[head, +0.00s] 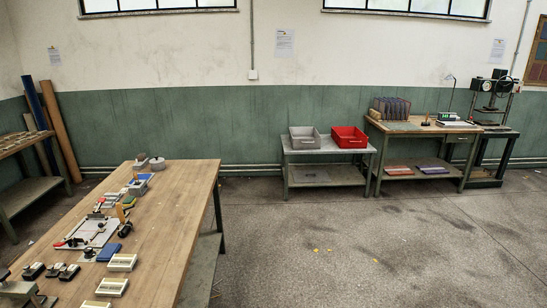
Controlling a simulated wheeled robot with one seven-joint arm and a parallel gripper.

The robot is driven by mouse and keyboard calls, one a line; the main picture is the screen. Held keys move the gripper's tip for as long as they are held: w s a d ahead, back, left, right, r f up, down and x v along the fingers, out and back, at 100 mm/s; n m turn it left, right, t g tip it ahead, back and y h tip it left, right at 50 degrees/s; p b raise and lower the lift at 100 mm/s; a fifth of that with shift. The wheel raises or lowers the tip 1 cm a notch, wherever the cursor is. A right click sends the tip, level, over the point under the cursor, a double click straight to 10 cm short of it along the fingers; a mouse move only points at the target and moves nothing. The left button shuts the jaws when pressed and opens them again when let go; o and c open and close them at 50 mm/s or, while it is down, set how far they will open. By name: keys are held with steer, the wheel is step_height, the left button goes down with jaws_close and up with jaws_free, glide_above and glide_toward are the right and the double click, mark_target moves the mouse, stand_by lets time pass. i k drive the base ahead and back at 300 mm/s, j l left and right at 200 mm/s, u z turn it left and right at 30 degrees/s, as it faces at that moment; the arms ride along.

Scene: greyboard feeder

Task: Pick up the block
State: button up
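I cannot tell for certain which thing is the block. Candidates lie on the long wooden workbench (175,225) at the left. A flat dark-blue block-like piece (108,252) lies near its middle, next to a white board (88,233) with fittings on it. A brighter blue piece (137,188) lies farther back. A small tan upright piece (120,213) stands between them. Several cream slotted pieces (122,262) lie toward the front. My gripper does not show, and nothing visible is held.
A grey bin (305,139) and a red bin (349,137) stand on a low metal table (325,151) at the back wall. A desk (424,130) with a rack and a press (492,100) stand to its right.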

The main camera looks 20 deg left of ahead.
mark_target(115, 286)
steer(key=i+j+u, duration=0.1)
steer(key=i+u, duration=0.85)
steer(key=i+l+u, duration=0.15)
steer(key=i+u, duration=0.3)
steer(key=i+j+u, duration=0.1)
steer(key=u, duration=0.35)
steer(key=i+u, duration=0.2)
steer(key=u, duration=0.25)
steer(key=i+u, duration=0.2)
steer(key=u, duration=0.25)
steer(key=i+u, duration=0.15)
steer(key=u, duration=0.3)
steer(key=i+l+u, duration=0.15)
steer(key=u, duration=0.3)
